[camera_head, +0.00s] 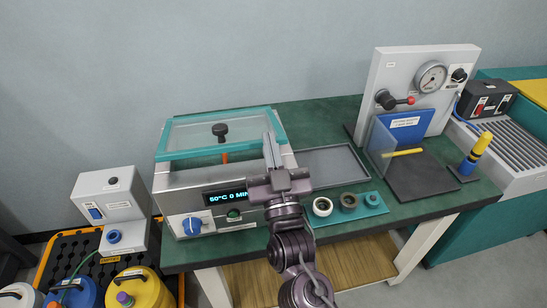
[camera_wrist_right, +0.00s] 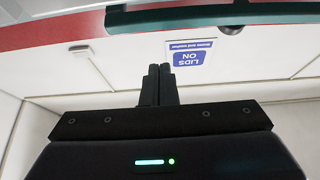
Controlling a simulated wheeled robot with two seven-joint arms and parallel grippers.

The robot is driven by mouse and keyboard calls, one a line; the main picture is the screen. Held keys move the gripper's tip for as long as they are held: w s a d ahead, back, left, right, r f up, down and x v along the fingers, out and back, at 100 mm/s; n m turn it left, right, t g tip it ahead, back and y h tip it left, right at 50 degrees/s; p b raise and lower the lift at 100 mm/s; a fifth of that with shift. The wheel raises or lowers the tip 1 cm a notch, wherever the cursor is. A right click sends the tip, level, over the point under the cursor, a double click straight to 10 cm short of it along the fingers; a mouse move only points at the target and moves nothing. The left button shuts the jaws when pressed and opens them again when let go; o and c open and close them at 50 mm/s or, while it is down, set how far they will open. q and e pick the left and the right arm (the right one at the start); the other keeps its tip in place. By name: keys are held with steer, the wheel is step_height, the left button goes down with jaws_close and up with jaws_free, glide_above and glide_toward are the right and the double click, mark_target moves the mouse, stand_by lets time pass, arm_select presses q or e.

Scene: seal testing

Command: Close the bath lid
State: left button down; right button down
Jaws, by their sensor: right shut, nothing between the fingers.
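The bath (camera_head: 175,183) is a steel box on the green table, with a blue dial, a green button and a lit display on its front. Its lid (camera_head: 180,152) has a teal frame, a clear pane and a black knob (camera_head: 220,130). The lid appears raised at the front, with a gap below its front edge where an orange item shows. My right gripper (camera_head: 271,148) is shut and empty at the lid's right front corner; contact cannot be told. The right wrist view shows its closed fingers (camera_wrist_right: 158,82) below a teal bar. My left gripper is out of view.
Right of the bath lie a grey tray (camera_head: 362,175) and a teal holder with several rings (camera_head: 374,208). A gauge stand (camera_head: 386,70) stands farther right. Yellow and blue containers (camera_head: 147,290) sit at lower left. The wrist view shows an upside-down "LIDS ON" label (camera_wrist_right: 190,57).

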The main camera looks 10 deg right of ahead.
steer(key=p+x, duration=0.1)
steer(key=x, duration=0.3)
steer(key=shift+w+r, duration=0.1)
steer(key=shift+r, duration=0.05)
steer(key=f, duration=0.3)
steer(key=shift+s, duration=0.35)
steer(key=shift+s+f, duration=0.2)
steer(key=shift+f, duration=0.45)
steer(key=shift+f, duration=0.15)
